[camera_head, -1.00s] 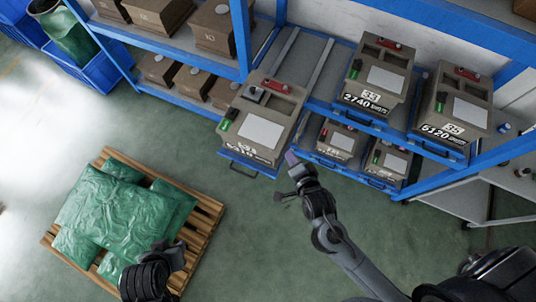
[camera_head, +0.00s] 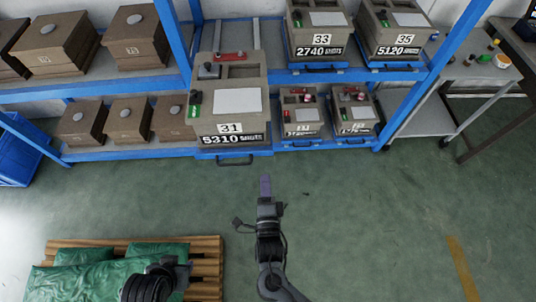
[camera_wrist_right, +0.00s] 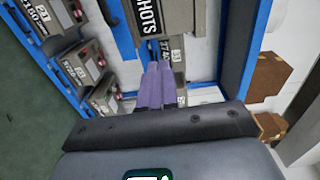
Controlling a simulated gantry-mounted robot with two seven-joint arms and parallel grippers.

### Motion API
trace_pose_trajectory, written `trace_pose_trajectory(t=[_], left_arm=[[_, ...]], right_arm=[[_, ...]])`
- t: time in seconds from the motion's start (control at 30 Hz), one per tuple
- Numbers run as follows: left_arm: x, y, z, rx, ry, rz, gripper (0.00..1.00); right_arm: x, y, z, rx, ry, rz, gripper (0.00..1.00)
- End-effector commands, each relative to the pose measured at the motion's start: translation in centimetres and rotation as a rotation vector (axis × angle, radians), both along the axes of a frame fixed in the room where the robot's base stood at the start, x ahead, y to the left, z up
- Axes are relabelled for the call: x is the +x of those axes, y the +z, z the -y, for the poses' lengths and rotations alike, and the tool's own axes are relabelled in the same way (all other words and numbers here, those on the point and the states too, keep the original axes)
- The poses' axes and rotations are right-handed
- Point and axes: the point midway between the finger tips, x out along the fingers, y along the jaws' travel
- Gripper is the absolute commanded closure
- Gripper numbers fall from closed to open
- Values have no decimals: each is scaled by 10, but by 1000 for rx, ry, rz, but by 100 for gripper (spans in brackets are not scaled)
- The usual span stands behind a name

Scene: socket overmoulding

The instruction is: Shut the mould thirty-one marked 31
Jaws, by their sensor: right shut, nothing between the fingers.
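Mould 31 (camera_head: 233,112) is a brown-grey block with a white 31 label and "5310 SHOTS" on its front. It sits on a blue drawer with a dark handle (camera_head: 235,161), pulled forward out of the rack, with bare rails behind it. My right gripper (camera_head: 265,187) has purple fingers pressed together, empty, below and slightly right of the handle in the head view, apart from it. The fingers also show in the right wrist view (camera_wrist_right: 156,86), before a block lettered SHOTS; its number is not readable. My left gripper (camera_head: 180,272) is at the bottom; its fingers are unclear.
Moulds 33 (camera_head: 318,32) and 35 (camera_head: 395,30) stand to the right, with smaller moulds (camera_head: 302,112) on the shelf below. Brown boxes (camera_head: 57,42) fill the left shelves. A pallet (camera_head: 208,262) with green sacks lies at lower left. The floor before the rack is clear.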

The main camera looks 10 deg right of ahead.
Motion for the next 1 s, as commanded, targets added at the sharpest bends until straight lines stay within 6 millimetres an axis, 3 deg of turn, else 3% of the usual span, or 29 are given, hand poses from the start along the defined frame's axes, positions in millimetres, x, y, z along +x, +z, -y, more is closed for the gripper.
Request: trace_pose_trajectory(t=[0.07,0.37,0.8,1.0], left_arm=[[1,-10,2,-5,2,3,63],[2,-11,1,-5,2,5,63],[1,-17,-2,8,-6,5,63],[1,-19,-2,8,-5,5,63]], right_arm=[[5,-6,0,1,-1,11,100],[31,-3,2,0,-1,20,100],[110,-3,8,-2,-1,19,100],[134,-4,9,0,0,18,100]])
